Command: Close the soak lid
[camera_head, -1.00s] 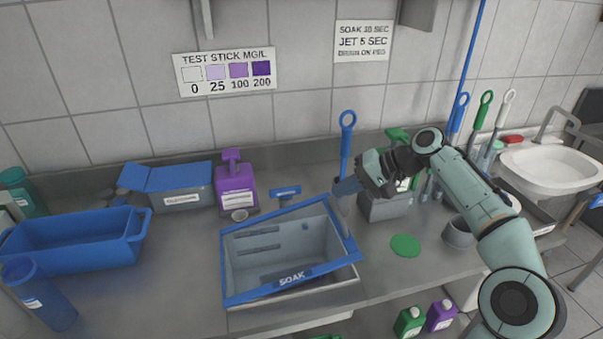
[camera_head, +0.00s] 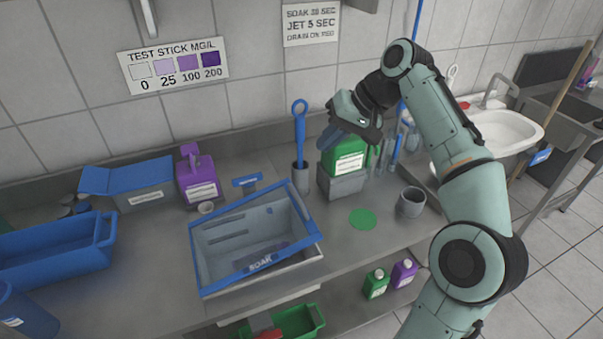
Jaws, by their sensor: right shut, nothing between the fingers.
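The soak bin (camera_head: 222,278) is a grey box on the counter, left of centre. A blue rectangular frame (camera_head: 308,218) borders its top, and a dark strip marked SOAK (camera_head: 262,259) shows near the front. The grey interior is visible through the frame; I cannot tell whether a clear panel covers it. My right gripper (camera_head: 328,138) is shut and empty. It is raised to the right of the bin, in front of the green jug's top, pointing down and left, apart from the bin. My left gripper is out of view.
A blue-handled tool (camera_head: 299,135) stands in a holder behind the bin's right corner. A green jug (camera_head: 345,157) sits on a grey block. A purple bottle (camera_head: 198,180) and a blue-lidded box (camera_head: 145,197) stand left. A grey cup (camera_head: 411,202) and green disc (camera_head: 362,219) lie right.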

